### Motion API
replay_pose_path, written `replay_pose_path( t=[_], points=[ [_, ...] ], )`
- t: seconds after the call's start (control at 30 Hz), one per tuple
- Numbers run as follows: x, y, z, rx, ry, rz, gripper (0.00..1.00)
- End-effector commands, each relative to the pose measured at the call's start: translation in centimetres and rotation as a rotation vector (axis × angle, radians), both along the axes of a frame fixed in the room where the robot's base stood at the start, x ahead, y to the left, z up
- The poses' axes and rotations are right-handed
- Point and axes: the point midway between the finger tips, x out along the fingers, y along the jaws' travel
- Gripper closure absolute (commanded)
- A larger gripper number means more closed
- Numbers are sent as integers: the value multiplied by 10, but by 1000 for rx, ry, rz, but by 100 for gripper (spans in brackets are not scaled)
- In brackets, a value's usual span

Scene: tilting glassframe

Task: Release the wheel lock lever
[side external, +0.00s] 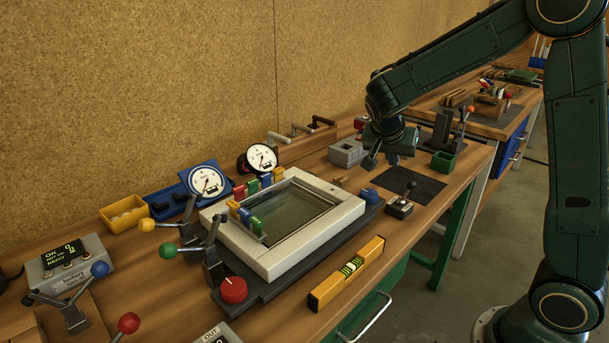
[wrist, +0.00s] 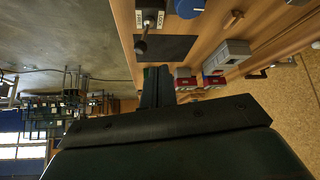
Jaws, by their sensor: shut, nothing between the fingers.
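Several levers show in the side view, and I cannot tell which is the wheel lock lever. Levers with a yellow knob (side external: 147,225), a green knob (side external: 169,249), a blue knob (side external: 99,269) and a red knob (side external: 128,323) stand at the left and front left. A small black-knobbed lever (side external: 405,195) rises from a labelled box right of the glass frame (side external: 335,215); this lever also shows at the top of the wrist view (wrist: 141,46). My gripper (side external: 380,160) is shut and empty above the bench's far right part, apart from these levers. Its fingers also show in the wrist view (wrist: 157,82).
A yellow spirit level (side external: 346,272) lies along the front edge. A red round knob (side external: 233,290) and a blue round knob (side external: 369,194) flank the frame. Gauges (side external: 207,181) stand behind it.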

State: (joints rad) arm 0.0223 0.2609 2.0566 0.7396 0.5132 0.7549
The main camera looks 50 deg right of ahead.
Motion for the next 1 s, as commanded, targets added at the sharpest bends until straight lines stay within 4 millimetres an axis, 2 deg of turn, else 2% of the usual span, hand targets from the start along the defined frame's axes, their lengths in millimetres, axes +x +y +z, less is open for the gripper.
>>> replay_pose_path(
  t=[0.3, 1.0],
  points=[
    [-13, 21, 25, 0, 0, 3, 100],
    [-21, 28, 33, 22, 5, 39, 100]
  ],
)
